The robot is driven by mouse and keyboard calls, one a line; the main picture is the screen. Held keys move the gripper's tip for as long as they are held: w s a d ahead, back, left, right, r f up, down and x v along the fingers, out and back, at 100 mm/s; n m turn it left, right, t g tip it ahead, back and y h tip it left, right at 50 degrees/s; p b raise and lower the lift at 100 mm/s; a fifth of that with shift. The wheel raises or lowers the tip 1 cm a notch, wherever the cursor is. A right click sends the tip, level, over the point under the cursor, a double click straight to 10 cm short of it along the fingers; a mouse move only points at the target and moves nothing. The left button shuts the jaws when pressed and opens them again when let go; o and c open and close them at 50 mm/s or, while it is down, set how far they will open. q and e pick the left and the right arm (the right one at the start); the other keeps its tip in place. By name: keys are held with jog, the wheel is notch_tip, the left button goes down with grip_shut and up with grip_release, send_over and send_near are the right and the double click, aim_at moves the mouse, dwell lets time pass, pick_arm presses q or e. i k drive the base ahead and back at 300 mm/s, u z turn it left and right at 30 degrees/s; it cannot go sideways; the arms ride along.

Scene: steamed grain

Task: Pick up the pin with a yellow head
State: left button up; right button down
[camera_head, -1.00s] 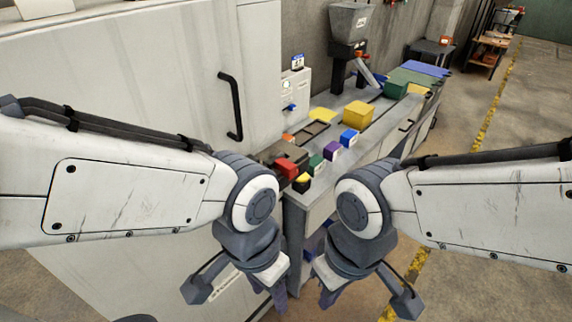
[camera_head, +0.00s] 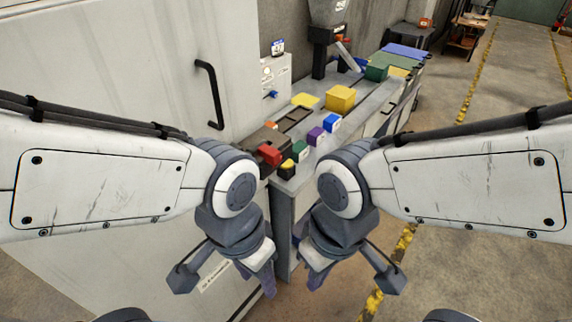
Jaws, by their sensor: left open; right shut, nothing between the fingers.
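I cannot make out a pin with certainty. A small dark piece with a yellow top (camera_head: 287,168) sits at the near end of the bench, between a red block (camera_head: 269,154) and a green block (camera_head: 300,149); it is too small to tell whether it is the pin. My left gripper (camera_head: 268,285) hangs low in front of the white cabinet, open, below and nearer than that piece. My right gripper (camera_head: 310,279) hangs beside it to the right, shut and empty. Both are apart from the bench items.
The grey bench (camera_head: 340,137) runs away to the upper right, bearing a purple block (camera_head: 316,135), a blue block (camera_head: 332,122) and a larger yellow box (camera_head: 341,98). A tall white cabinet (camera_head: 120,80) stands left. Open floor (camera_head: 480,150) lies to the right.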

aim_at(288, 163)
jog(key=z, duration=0.45)
jog(key=k, duration=1.05)
jog(key=z, duration=1.05)
jog(key=i, duration=1.85)
jog(key=u, duration=0.75)
jog(key=i, duration=0.75)
jog(key=u, duration=1.4)
jog(key=i, duration=0.5)
jog(key=u, duration=0.5)
